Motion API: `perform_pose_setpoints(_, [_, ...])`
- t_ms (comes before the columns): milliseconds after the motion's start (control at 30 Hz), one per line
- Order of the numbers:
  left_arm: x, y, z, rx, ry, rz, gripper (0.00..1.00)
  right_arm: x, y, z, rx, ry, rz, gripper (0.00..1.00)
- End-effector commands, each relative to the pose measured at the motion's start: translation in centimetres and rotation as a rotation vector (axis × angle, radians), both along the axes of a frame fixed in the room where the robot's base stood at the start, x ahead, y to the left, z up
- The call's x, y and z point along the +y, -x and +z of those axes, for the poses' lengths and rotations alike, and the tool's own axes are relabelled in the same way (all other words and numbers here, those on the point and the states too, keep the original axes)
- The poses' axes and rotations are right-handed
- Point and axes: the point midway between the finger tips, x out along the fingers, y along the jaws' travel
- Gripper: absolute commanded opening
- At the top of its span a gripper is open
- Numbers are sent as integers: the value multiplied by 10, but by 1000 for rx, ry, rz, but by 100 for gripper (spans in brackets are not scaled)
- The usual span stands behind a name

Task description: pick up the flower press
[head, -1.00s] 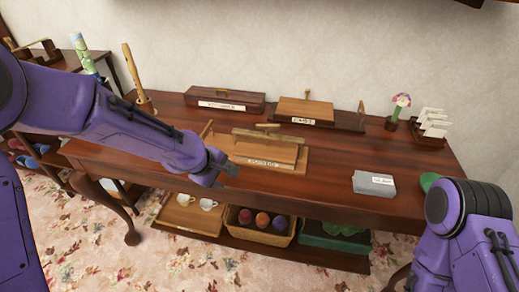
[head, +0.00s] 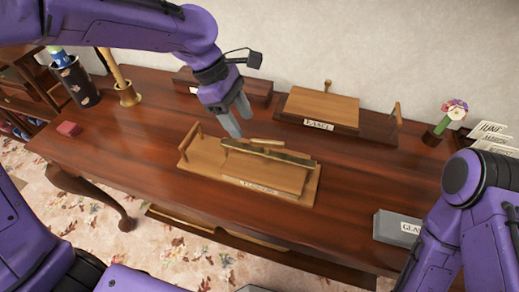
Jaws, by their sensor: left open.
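The flower press (head: 265,172) appears to be the light wooden piece in the middle of the table, on a wooden board with a raised bar along its top, an upright handle at its left end and a white front label too small to read surely. My left gripper (head: 239,122) is open and empty, fingers pointing down, just behind and above the left part of the press. It looks apart from the press. My right arm comes in at the right edge; its gripper is out of view.
Behind stand a dark wooden box (head: 255,88) and a wooden easel (head: 318,106) with a label. A flower in a pot (head: 440,130), white cards (head: 490,135) and a grey box (head: 393,228) are at the right. A dark patterned vase (head: 76,84), a wooden holder (head: 126,94) and a red block (head: 68,128) are at the left.

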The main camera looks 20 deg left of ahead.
Motion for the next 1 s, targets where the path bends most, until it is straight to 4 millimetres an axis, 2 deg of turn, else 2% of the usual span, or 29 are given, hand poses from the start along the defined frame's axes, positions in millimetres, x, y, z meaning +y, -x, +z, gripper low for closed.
perform_pose_setpoints(200, [-13, 3, -35, 14, -3, 0, 56, 0, 1, -10, 2, 0, 0, 38])
perform_pose_setpoints(367, [-20, 3, -52, 12, -2, 0, 56, 0, 1, -13, 2, 0, 0, 38])
perform_pose_setpoints(600, [-30, 5, -92, 12, -3, 0, 56, 0, 1, -23, 1, -1, 0, 38])
perform_pose_setpoints(700, [-33, 5, -99, 10, -3, 2, 56, 0, 1, -24, 1, -1, 0, 38])
perform_pose_setpoints(900, [-34, 5, -99, 9, -1, 3, 56, 0, 1, -23, 1, -1, 0, 38])
perform_pose_setpoints(967, [-34, 5, -99, 9, -1, 3, 39, 0, 1, -23, 1, -1, 0, 38])
perform_pose_setpoints(1000, [-34, 5, -99, 9, -1, 3, 26, 0, 1, -23, 1, -1, 0, 38])
